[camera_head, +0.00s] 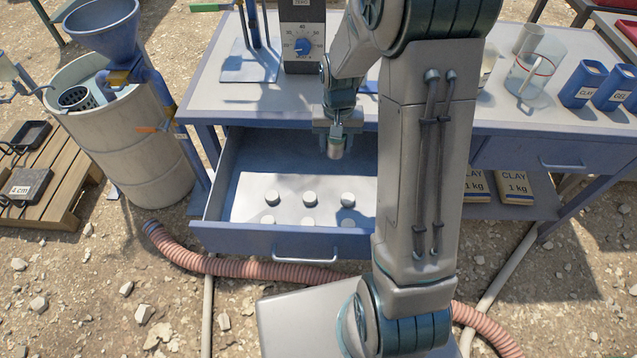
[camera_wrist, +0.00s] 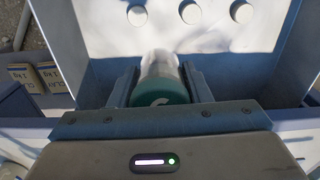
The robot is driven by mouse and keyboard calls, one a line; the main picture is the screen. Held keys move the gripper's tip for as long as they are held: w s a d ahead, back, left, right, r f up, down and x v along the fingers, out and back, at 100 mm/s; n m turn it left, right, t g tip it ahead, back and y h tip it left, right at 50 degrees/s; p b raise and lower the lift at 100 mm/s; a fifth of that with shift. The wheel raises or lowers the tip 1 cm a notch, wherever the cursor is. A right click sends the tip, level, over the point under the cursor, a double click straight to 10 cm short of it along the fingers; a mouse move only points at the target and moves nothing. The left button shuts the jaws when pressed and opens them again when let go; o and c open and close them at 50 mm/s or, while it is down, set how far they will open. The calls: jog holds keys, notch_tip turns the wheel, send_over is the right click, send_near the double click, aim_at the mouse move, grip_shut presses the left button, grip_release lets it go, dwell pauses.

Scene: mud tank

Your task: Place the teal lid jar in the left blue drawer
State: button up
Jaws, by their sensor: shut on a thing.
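The teal lid jar (camera_wrist: 160,85) is between the two fingers of my gripper (camera_wrist: 160,88) in the wrist view, its teal lid toward the camera and its clear body pointing away. In the head view my gripper (camera_head: 335,128) is shut on the jar (camera_head: 335,149) and holds it over the back part of the left blue drawer (camera_head: 250,241). The drawer is pulled open. Several round white pieces lie on a pale sheet on its floor. The jar appears to hang above the drawer floor, apart from the pieces.
The blue table (camera_head: 245,103) overhangs behind the gripper. A dial device (camera_head: 303,45) stands on it. A closed right drawer (camera_head: 530,155) and clay bags (camera_head: 515,187) are at the right. A drum (camera_head: 135,140) stands left, and a ribbed hose (camera_head: 250,268) lies in front. The drawer's back floor is clear.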

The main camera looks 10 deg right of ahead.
jog(key=s+d+f+m+b, duration=0.7)
jog(key=s+m+b, duration=0.2)
jog(key=b, duration=0.2)
jog(key=shift+m, duration=0.3)
jog(key=w+d+f, duration=0.1)
jog(key=w+f, duration=0.1)
jog(key=w, duration=0.1)
jog(key=w+d+f, duration=0.2)
jog(key=w, duration=0.1)
jog(key=w+d+f, duration=0.2)
jog(key=w+f, duration=0.1)
jog(key=w, duration=0.1)
jog(key=shift+b, duration=0.4)
jog(key=shift+f+b, duration=0.4)
jog(key=shift+f, duration=1.5)
jog(key=shift+f, duration=0.15)
jog(key=o, duration=1.1)
jog(key=shift+c, duration=0.2)
